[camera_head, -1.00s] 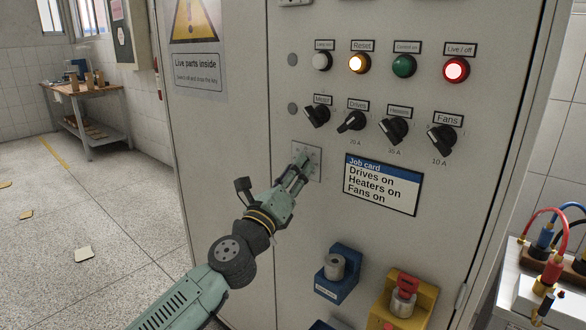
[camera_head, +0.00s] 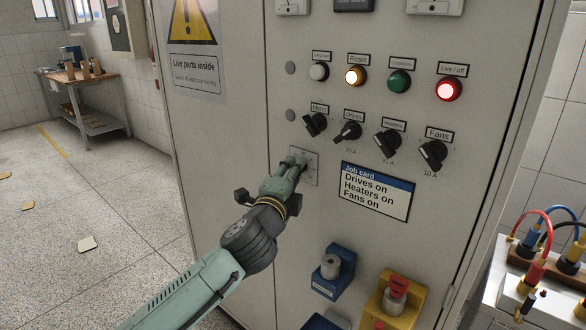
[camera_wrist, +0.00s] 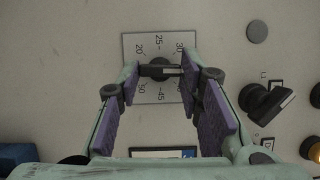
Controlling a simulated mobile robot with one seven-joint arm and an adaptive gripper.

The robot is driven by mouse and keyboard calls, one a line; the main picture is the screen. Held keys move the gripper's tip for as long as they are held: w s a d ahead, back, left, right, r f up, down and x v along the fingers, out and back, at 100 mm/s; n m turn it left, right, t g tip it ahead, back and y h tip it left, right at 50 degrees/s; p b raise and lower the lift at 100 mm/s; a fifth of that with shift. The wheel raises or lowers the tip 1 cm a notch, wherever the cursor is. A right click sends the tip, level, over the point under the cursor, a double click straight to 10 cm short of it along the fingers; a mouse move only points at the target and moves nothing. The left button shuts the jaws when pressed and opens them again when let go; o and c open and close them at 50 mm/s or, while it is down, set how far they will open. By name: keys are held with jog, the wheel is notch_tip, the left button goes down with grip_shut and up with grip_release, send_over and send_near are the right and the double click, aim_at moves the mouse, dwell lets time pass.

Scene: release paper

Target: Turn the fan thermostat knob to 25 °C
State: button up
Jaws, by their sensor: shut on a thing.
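The thermostat's square grey dial plate (camera_head: 313,179) is on the cabinet door, left of the job card. In the wrist view the dial plate (camera_wrist: 135,46) shows "25" at the top, "20" to its left, "30" to its right, and "45" and "50" below. The dark knob (camera_wrist: 159,71) is at the plate's middle, its bar lying roughly level across it. Which end is the pointer, I cannot tell. My gripper (camera_wrist: 162,73) is shut on the knob, one finger at each end of the bar. In the head view my gripper (camera_head: 300,163) covers the knob.
The job card (camera_head: 377,190) is to the right. A blue lock block (camera_head: 333,270) and a yellow one (camera_head: 388,300) stick out below.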

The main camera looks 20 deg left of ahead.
jog(key=shift+w+a+r+n+g+h+p, duration=0.1)
jog(key=shift+n+g+h+p, duration=0.65)
jog(key=shift+n, duration=1.55)
jog(key=shift+a+r+n+g+h+p, duration=0.25)
jog(key=shift+n+g+h, duration=0.85)
jog(key=shift+n, duration=1.2)
jog(key=shift+w+n+g+h+p, duration=0.1)
jog(key=shift+n+g+h+p, duration=0.7)
jog(key=shift+n, duration=1.5)
jog(key=o, duration=1.2)
jog(key=shift+c, duration=0.2)
jog(key=shift+a, duration=0.1)
jog(key=shift+s+r, duration=0.1)
